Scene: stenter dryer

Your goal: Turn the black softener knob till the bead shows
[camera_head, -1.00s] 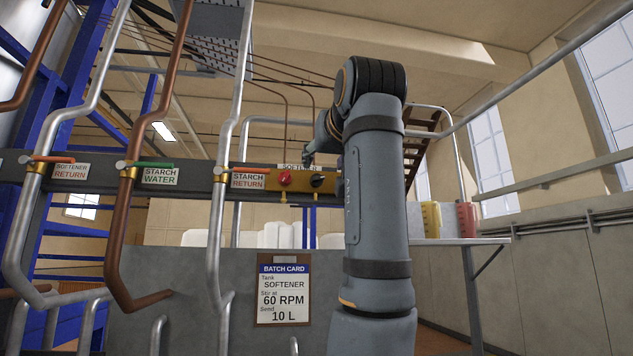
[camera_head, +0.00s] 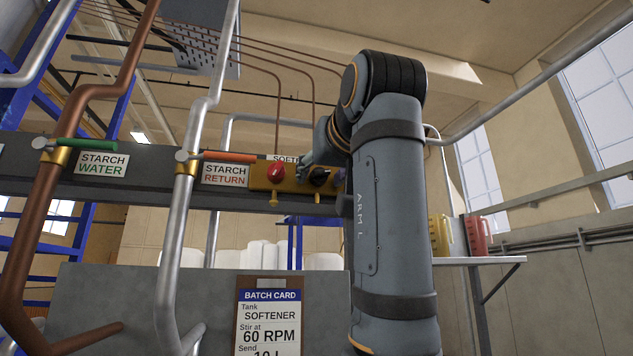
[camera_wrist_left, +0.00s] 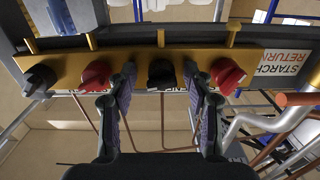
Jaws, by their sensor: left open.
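My left gripper (camera_head: 312,166) is at the black knob, with my arm hiding part of the plate. In the left wrist view, which is upside down, the black knob (camera_wrist_left: 161,72) lies between the spread fingers of my open left gripper (camera_wrist_left: 162,76), with a gap on each side. I see no bead. My right gripper is not in view.
A red knob (camera_wrist_left: 228,74) is close beside one finger; another red (camera_wrist_left: 96,74) and black knob (camera_wrist_left: 36,78) are on the other side. Pipes with valve handles stand left. A batch card (camera_head: 268,315) hangs below. Yellow (camera_head: 440,235) and red jugs (camera_head: 478,236) stand right.

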